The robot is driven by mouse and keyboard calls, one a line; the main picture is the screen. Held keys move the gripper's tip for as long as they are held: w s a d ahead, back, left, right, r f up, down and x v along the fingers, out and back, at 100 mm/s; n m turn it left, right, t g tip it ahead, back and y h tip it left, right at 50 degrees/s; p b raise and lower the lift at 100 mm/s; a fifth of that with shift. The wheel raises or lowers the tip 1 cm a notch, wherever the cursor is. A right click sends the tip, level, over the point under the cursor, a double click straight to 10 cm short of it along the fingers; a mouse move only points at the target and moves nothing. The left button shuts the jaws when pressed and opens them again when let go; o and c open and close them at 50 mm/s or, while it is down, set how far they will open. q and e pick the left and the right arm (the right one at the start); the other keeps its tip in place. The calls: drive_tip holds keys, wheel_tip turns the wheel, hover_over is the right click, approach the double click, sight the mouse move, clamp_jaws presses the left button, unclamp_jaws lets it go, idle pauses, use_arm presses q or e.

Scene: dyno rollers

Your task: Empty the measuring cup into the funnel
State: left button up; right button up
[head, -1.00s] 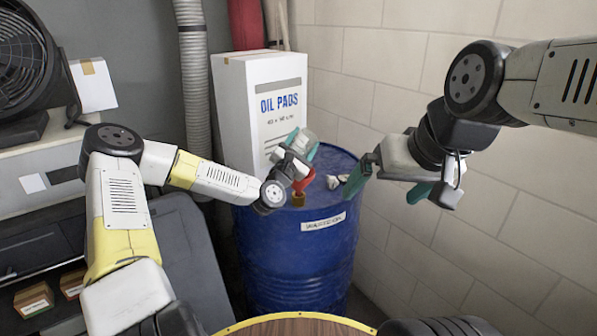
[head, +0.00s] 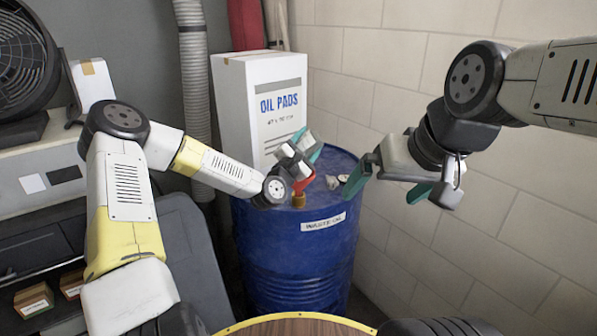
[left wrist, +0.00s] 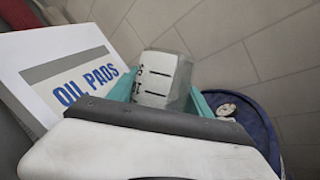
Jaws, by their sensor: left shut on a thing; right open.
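The measuring cup (left wrist: 158,80), clear with black marks, is held between the teal fingers of my left gripper (left wrist: 162,98) in the left wrist view. In the head view the cup is hardly discernible. My left gripper (head: 307,148) is shut on it, over the drum's top and just above the red funnel (head: 304,182). The funnel stands at the near left of the blue drum's top, above a brass-coloured fitting (head: 298,200); the gripper partly hides it. I cannot tell whether anything is flowing. My right gripper (head: 388,186) is open and empty, right of the drum.
The blue drum (head: 290,255) is labelled as waste oil. Small pale items (head: 333,182) lie on its top. A white oil pads box (head: 258,120) stands behind it, with a grey hose (head: 194,90) to the left. A block wall (head: 480,240) bounds the right side.

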use_arm(q)
drive_tip(key=shift+s+d+f+m+g, duration=0.1)
drive_tip(key=shift+d+m+g, duration=0.35)
drive_tip(key=shift+m, duration=0.45)
drive_tip(key=shift+f, duration=0.1)
drive_tip(key=shift+d+f+m+g, duration=0.1)
drive_tip(key=shift+d+m+g, duration=0.25)
drive_tip(key=shift+m, duration=0.45)
drive_tip(key=d+f+m+g+y, duration=0.1)
drive_tip(key=d+f+m+y, duration=0.1)
drive_tip(key=f+m, duration=0.2)
drive_tip(key=d+f+m+g+y+b, duration=0.1)
drive_tip(key=d+f+m+y, duration=0.1)
drive_tip(key=m, duration=0.4)
drive_tip(key=d+f+m+g+y, duration=0.1)
drive_tip(key=d+f+m+y, duration=0.1)
drive_tip(key=f+m, duration=0.4)
drive_tip(key=shift+s+d+y, duration=0.25)
drive_tip(key=shift+d+y, duration=0.15)
drive_tip(key=shift+y, duration=0.5)
drive_tip(key=shift+d+f, duration=0.2)
drive_tip(key=shift+d+f+m+y, duration=0.25)
drive_tip(key=shift+m+y, duration=0.25)
drive_tip(key=shift+m, duration=0.2)
